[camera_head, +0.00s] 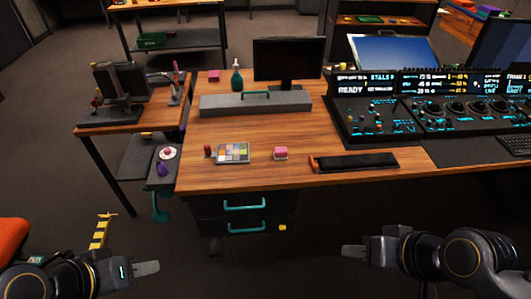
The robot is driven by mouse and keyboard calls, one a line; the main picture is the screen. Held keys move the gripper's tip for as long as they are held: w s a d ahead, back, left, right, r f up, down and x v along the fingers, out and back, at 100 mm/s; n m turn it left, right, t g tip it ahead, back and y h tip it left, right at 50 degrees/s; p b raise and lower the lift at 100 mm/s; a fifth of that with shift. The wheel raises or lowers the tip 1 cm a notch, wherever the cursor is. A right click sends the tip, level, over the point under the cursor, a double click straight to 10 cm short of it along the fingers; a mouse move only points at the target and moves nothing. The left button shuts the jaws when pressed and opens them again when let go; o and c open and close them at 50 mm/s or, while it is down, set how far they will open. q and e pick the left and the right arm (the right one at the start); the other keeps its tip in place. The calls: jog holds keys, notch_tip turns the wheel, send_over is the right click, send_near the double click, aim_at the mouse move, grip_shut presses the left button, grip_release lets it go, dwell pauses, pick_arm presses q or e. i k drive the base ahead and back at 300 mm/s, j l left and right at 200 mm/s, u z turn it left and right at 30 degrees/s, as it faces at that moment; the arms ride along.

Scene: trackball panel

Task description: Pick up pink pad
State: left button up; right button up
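A small pink block-like pad (281,153) lies on the wooden desk (225,125) near its front edge, right of a color-patch card. A second small pink item (213,76) lies at the desk's back left corner; I cannot tell which of the two is the pad meant. My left gripper (148,268) is low in front of the desk at the left, apart from everything. My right gripper (352,252) is low in front of the desk, right of the drawers. Both look empty, seen side-on, so their finger gap does not show.
A color-patch card (233,153) and a small red item (208,150) sit left of the near pink pad. A black tray (355,161) lies to its right. Behind are a grey box (256,103), a monitor (288,60) and a control panel (440,115). Drawers with teal handles (245,205) are below.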

aim_at(280, 154)
jog(key=i+j+z, duration=0.1)
jog(key=i, duration=0.45)
jog(key=i+j+z, duration=0.1)
jog(key=i+j, duration=0.2)
jog(key=i, duration=0.2)
